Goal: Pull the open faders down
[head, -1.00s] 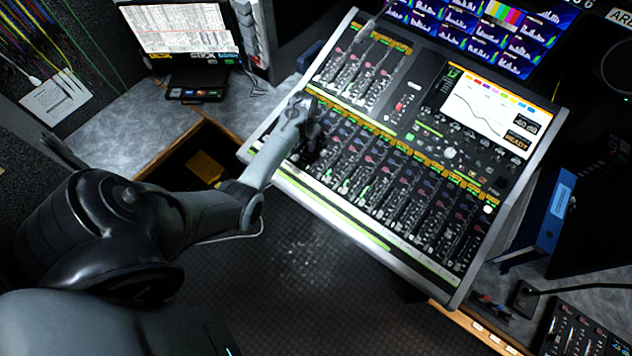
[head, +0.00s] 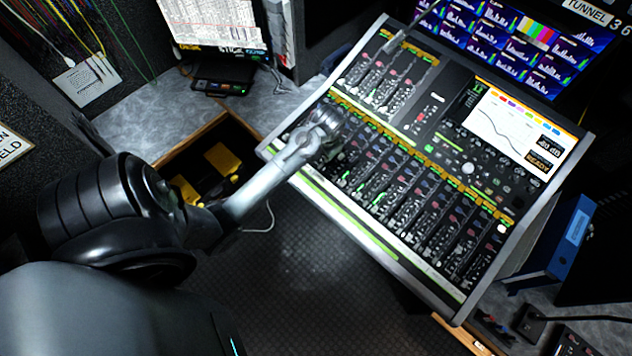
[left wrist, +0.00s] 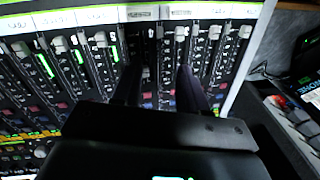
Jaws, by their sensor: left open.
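The mixing console (head: 370,255) slopes across the middle of the head view, with a long lower fader bank and a shorter bank at its upper left. My left gripper (left wrist: 158,72) is open over the lower bank near its left end; in the head view my wrist mostly hides it. In the left wrist view its two dark fingers straddle dark fader tracks. A pale fader cap (left wrist: 148,32) sits beyond the gap, near the console's front edge. Another cap (left wrist: 180,33) sits just beyond the right finger. More caps stand in a row (left wrist: 60,45) near that edge. My right gripper is not visible.
A lit graph screen (head: 515,125) is set in the console's right side, below a monitor wall (head: 500,38). An open drawer (head: 215,155) with yellow items lies left of the console. A blue binder (head: 570,235) stands at right.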

